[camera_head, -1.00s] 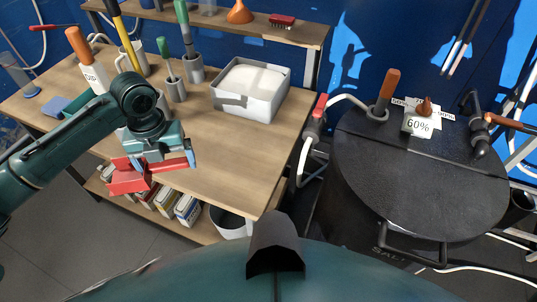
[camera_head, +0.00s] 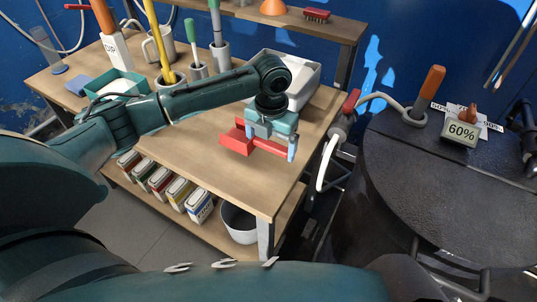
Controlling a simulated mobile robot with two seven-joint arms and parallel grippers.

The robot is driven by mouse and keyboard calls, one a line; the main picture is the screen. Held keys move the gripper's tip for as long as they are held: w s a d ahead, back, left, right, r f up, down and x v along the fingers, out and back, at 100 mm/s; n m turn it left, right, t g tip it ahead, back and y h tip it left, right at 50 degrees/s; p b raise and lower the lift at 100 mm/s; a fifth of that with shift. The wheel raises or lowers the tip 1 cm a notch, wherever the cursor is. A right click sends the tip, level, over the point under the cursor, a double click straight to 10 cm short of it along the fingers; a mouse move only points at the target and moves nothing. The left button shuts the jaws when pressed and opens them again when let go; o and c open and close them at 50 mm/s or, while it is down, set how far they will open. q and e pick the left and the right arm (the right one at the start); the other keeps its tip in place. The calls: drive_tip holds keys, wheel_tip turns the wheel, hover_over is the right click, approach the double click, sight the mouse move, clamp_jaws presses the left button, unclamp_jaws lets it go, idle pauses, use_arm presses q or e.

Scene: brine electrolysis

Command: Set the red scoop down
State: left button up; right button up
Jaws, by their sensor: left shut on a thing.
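My left gripper (camera_head: 271,137) reaches in from the left over the wooden table and points down. It is shut on the red scoop (camera_head: 238,138). The scoop's box-shaped bowl sticks out to the left of the fingers, and a red part runs under them to the right. The scoop is over the table's right part, in front of the white tub; I cannot tell whether it touches the tabletop (camera_head: 200,155). My right gripper is not in view.
The white tub (camera_head: 310,88) stands behind the gripper, partly hidden by my arm. Cups with tools stand at the back. The table's front is bare. Boxes and a bin (camera_head: 238,225) sit below.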

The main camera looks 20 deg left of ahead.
use_arm(q)
drive_tip(key=shift+f, duration=2.15)
drive_tip(key=shift+f, duration=0.15)
drive_tip(key=o, duration=0.8)
drive_tip(key=shift+c, duration=0.2)
wheel_tip(320, 180, up, 12)
drive_tip(key=shift+r, duration=0.2)
